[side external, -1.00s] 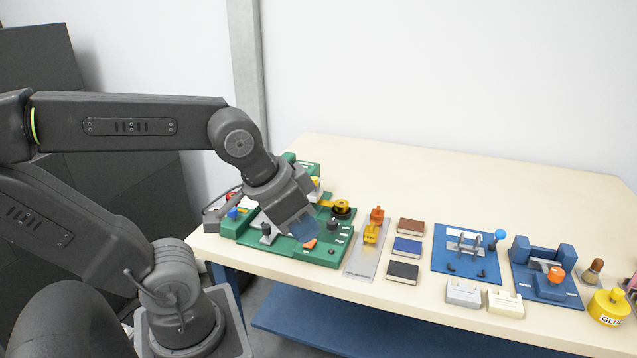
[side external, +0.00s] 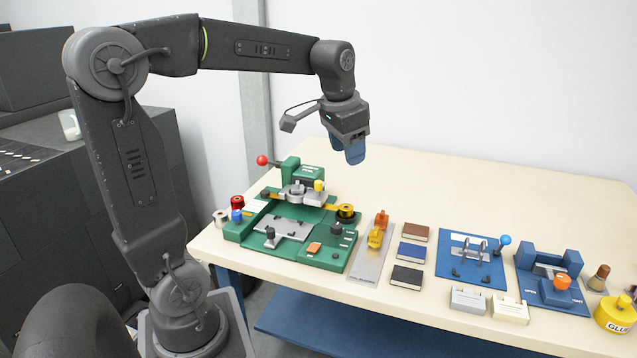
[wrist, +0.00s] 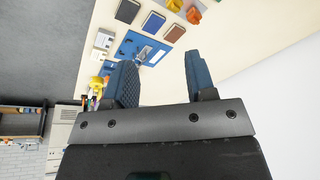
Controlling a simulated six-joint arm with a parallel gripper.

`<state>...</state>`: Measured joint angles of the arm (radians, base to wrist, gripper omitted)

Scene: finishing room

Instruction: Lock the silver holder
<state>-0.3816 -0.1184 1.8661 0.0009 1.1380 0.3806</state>
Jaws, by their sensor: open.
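The green machine (side external: 335,258) stands at the table's left end. It carries a silver block-like part (side external: 303,193) under its green head (side external: 291,170), beside a yellow knob (side external: 319,186). A flat silver plate (side external: 285,229) lies lower on its bed. I cannot tell which of these is the silver holder, or whether it is locked. A red-ball lever (side external: 262,160) sticks out at the upper left. My gripper (side external: 349,160) hangs open and empty, above and right of the machine, touching nothing. Its blue fingers stand apart in the wrist view (wrist: 160,70).
Right of the machine are a grey strip with a yellow-orange tool (side external: 377,230), three books (side external: 411,252), a blue board with a lever (side external: 470,260), a blue fixture (side external: 550,275) and a glue pot (side external: 615,312). The table's back is clear.

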